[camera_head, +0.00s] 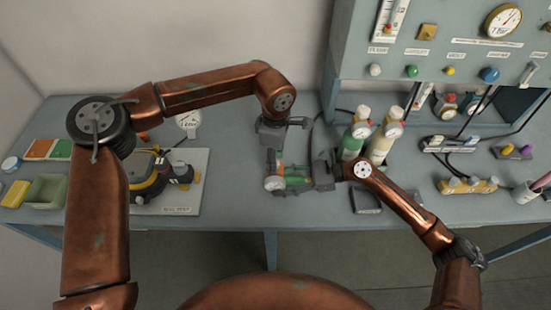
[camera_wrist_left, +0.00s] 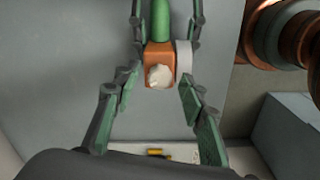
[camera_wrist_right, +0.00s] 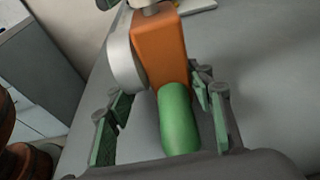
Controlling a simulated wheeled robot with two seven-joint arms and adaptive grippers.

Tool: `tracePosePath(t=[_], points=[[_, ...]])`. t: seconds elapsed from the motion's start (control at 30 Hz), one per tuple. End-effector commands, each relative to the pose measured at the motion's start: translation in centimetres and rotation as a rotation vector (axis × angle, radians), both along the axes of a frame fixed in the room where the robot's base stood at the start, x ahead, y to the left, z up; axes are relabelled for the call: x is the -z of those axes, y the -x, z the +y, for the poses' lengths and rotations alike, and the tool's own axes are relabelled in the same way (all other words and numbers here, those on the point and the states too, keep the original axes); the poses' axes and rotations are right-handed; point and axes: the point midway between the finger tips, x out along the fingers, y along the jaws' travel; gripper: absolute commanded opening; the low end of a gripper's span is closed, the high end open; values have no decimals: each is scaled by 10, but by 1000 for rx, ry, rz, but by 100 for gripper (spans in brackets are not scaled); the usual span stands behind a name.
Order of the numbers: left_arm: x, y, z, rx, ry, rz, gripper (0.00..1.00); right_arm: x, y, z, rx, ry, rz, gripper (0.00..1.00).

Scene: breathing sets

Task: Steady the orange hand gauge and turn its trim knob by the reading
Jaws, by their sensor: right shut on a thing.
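The orange hand gauge (camera_wrist_right: 160,45) is held up over the table's front part. Its round dial (camera_head: 274,183) faces the head camera, but the reading is too small to make out. My right gripper (camera_wrist_right: 165,100) is shut on its green handle (camera_wrist_right: 181,122). The pale trim knob (camera_wrist_left: 160,76) is on the end of the orange body, opposite the handle. My left gripper (camera_wrist_left: 158,88) comes from above in the head view. Its fingers are open, one on each side of the knob, apparently apart from it.
A board (camera_head: 190,203) with a yellow and black device (camera_head: 150,175) lies to the left. Two bottles, green (camera_head: 352,142) and cream (camera_head: 380,146), stand behind my right gripper. A grey-blue panel (camera_head: 440,65) with gauges and knobs rises at the back right. A green tray (camera_head: 45,191) is far left.

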Motion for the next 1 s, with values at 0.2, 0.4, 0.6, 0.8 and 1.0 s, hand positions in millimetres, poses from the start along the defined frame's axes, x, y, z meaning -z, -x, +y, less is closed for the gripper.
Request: tracePosePath(t=[0.2, 0.4, 0.6, 0.8, 1.0], points=[[0, 0, 0, 0, 0, 0, 30, 0, 0, 0, 1, 0, 0, 35], [0, 0, 0, 0, 0, 0, 16, 0, 0, 0, 1, 0, 0, 35], [0, 0, 0, 0, 0, 0, 3, 0, 0, 0, 0, 0, 0, 35], [-1, 0, 0, -2, 0, 0, 0, 0, 0, 0, 0, 0, 0, 35], [0, 0, 0, -39, -1, -1, 0, 0, 0, 0, 0, 0, 0, 35]])
